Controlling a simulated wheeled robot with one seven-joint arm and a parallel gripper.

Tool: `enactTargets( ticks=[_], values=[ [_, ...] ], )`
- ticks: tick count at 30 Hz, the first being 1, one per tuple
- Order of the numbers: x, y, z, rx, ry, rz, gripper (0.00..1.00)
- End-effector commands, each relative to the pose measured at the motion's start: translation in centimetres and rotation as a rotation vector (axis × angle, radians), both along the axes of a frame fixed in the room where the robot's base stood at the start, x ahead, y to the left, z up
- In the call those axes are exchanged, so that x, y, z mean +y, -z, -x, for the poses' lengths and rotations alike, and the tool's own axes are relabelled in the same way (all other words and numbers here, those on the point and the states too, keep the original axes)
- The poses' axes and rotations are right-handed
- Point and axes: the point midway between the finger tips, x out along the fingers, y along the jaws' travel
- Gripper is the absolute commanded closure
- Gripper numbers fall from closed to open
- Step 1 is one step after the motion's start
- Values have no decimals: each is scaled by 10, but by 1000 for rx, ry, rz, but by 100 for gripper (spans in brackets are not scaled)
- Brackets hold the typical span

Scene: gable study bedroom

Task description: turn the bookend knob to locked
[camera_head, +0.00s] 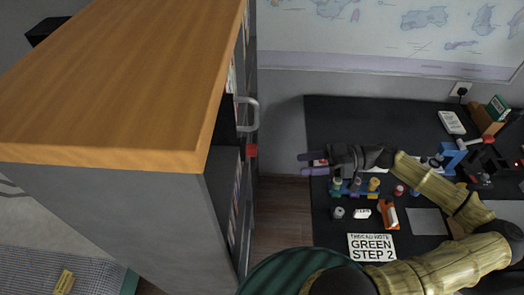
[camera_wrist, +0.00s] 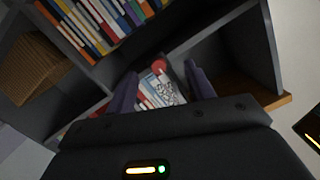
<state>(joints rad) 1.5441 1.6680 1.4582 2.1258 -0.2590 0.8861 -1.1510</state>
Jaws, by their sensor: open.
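My gripper (camera_head: 304,164) is open, with its two purple fingers apart and pointing left toward the bookcase (camera_head: 140,75), over the left edge of the dark desk. In the wrist view my gripper (camera_wrist: 160,69) faces a lower shelf opening with leaning books (camera_wrist: 160,92) and a small red part (camera_wrist: 158,65) between the fingers, some way beyond them. In the head view a small red piece (camera_head: 251,150) sticks out at the bookcase's front. I cannot tell whether either red part is the bookend knob, and no lock marking is readable.
A grey handle (camera_head: 248,114) sticks out of the bookcase front. The desk (camera_head: 330,120) holds several small bottles, a white card reading GREEN STEP 2 (camera_head: 371,247) and an orange tool (camera_head: 388,214). A wicker basket (camera_wrist: 30,68) sits in the shelving. A floor gap (camera_head: 283,215) separates bookcase and desk.

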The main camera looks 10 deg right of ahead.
Motion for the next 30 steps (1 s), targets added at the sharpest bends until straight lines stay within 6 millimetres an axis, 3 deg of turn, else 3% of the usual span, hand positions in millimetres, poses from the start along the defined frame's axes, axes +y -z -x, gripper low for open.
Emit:
enactTargets(
  ticks=[3,6,14,23,30],
  values=[
    [-33,-16,-3,-136,86,-67,47],
    [-45,-23,-2,-193,116,-86,47],
    [-48,-24,-2,-204,123,-87,47],
    [-34,-25,-5,-200,119,-88,47],
    [5,-27,-13,-199,115,-89,47]
  ],
)
